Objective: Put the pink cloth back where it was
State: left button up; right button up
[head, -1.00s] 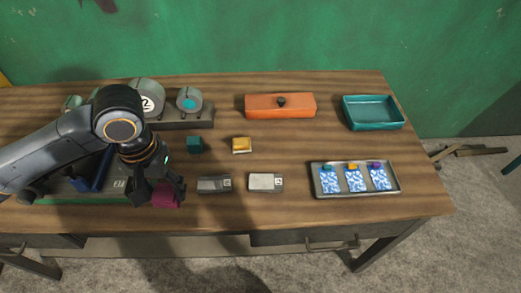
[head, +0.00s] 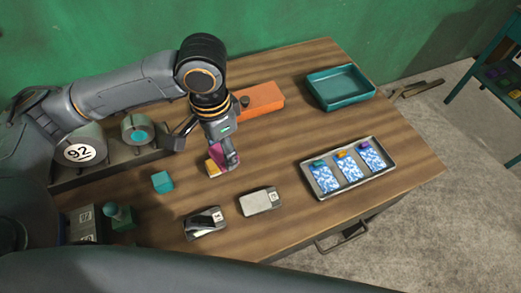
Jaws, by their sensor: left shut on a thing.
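The pink cloth (head: 217,152) is a small dark-pink folded piece. It is held in my left gripper (head: 230,157), which is shut on it, pointing down over the middle of the table. The cloth is right at a small yellow block (head: 212,168), partly over it in this view; I cannot tell whether they touch. The gripper's fingers hide part of the cloth. My right gripper is not in view.
A lidded orange box (head: 265,97) and an empty teal tray (head: 341,102) stand behind. A metal tray (head: 385,181) holds blue-white packets. Bare wood lies between them.

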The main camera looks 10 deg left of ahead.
pick_arm(q)
jog(key=s+d+f+m+b, duration=0.1)
jog(key=d+m+b, duration=0.1)
jog(key=d+m, duration=1.35)
jog(key=w+a+f+m, duration=0.1)
jog(key=w+a+f, duration=0.2)
jog(key=w+a+f+m+p, duration=0.1)
jog(key=w+a+f+m, duration=0.1)
jog(key=w+a, duration=0.1)
jog(key=w+a+f+m, duration=0.2)
jog(key=w+a+f, duration=0.1)
jog(key=w, duration=0.2)
jog(key=shift+w+a+f+p, duration=0.2)
jog(key=shift+a+f+p, duration=0.1)
jog(key=shift+a+p, duration=0.1)
jog(key=shift+w+a+f, duration=0.2)
jog(key=shift+w+f, duration=0.15)
jog(key=shift+f, duration=0.15)
notch_tip(320, 180, down, 3)
jog(key=shift+w+p, duration=0.1)
jog(key=shift+p, duration=0.6)
jog(key=shift+f, duration=0.2)
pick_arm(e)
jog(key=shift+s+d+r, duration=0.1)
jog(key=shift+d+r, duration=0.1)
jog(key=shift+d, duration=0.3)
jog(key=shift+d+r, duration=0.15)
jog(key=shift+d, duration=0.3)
